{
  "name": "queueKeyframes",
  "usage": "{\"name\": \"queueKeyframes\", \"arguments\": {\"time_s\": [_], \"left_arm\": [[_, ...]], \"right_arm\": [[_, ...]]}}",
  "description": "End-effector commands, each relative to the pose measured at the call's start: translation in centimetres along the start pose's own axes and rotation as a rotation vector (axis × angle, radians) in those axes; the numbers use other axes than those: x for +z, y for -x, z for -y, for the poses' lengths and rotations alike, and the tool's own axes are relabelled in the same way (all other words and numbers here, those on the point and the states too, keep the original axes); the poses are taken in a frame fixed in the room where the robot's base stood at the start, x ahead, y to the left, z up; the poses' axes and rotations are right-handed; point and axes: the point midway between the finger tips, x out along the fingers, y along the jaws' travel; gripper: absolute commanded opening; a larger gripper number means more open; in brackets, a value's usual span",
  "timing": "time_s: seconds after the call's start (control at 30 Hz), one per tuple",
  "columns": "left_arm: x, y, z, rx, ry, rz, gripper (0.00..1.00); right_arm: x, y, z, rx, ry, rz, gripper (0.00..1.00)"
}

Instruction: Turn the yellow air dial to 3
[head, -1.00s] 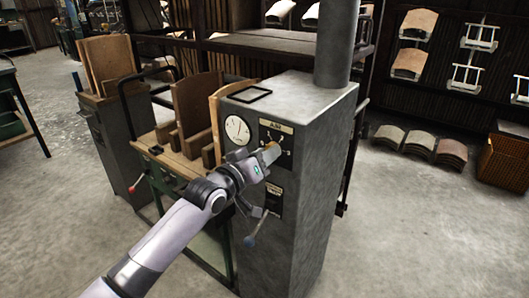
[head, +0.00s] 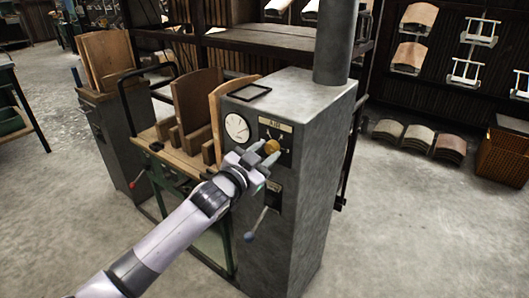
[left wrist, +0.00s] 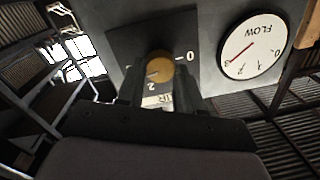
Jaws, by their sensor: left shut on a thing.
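The yellow air dial (head: 272,146) is on the dark plate on the front of a grey metal cabinet (head: 313,190). It also shows in the left wrist view (left wrist: 160,67), where a 0 and a 2 are readable near it; the number it points to is not clear. My left gripper (head: 264,154) is shut on the dial, with one finger on each side of it. A round white gauge (head: 237,128) sits left of the dial; in the left wrist view the gauge (left wrist: 252,46) reads FLOW, upside down, with a red needle. My right gripper is out of view.
A bench with curved wooden boards (head: 198,98) stands left of the cabinet.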

Motion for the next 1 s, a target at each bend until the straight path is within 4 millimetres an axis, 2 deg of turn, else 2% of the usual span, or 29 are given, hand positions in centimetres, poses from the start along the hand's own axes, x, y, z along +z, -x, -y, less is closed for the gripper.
{"name": "queueKeyframes", "arguments": {"time_s": [0.4, 0.93, 0.97, 1.0], "left_arm": [[0.06, 0.0, 0.01, -0.007, -0.184, -0.009, 0.06], [0.05, 0.0, 0.0, -0.008, -0.208, -0.011, 0.06], [0.05, 0.0, 0.0, -0.008, -0.208, -0.011, 0.39], [0.05, 0.0, 0.0, -0.008, -0.208, -0.011, 0.52]], "right_arm": [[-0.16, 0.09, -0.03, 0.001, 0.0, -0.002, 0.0], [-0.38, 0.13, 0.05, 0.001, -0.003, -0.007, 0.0], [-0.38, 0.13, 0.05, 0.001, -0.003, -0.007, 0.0], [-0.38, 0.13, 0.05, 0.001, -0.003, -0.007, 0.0]]}}
